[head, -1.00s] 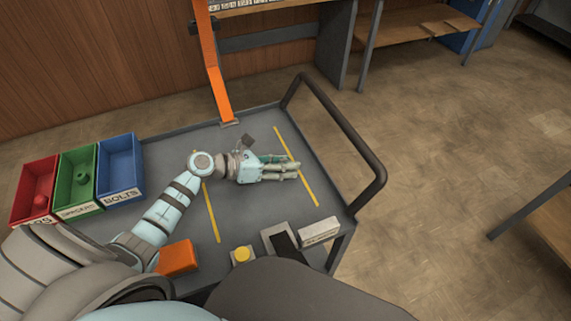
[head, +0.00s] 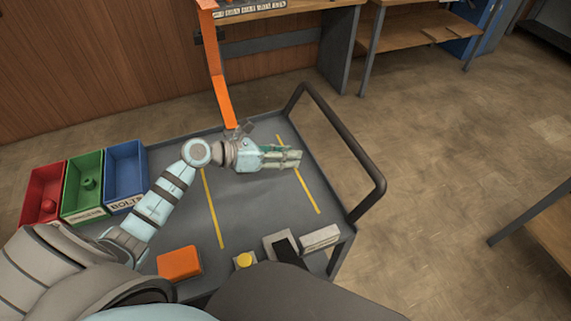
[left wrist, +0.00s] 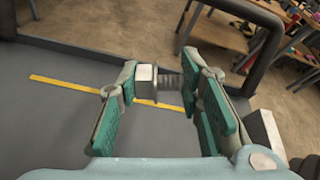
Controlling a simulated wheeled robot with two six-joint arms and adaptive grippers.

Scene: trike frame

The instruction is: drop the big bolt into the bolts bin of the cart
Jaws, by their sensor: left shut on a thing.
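My left gripper (head: 290,158) is over the far right part of the cart top. In the left wrist view the big bolt (left wrist: 165,79) lies crosswise between the fingertips of my left gripper (left wrist: 160,85), its pale head at the left finger and its threaded shank at the right one. The gripper is shut on it. In the head view the fingers hide the bolt. The blue bolts bin (head: 124,172), labelled BOLTS, stands at the cart's left end and looks empty. My right gripper is not in view.
The green bin (head: 84,188) and the red bin (head: 42,196) stand left of the blue one, each with a part inside. An orange post (head: 220,85) rises behind the cart. An orange block (head: 179,262) and a yellow button (head: 244,260) are at the near edge. A dark handle (head: 345,135) borders the right.

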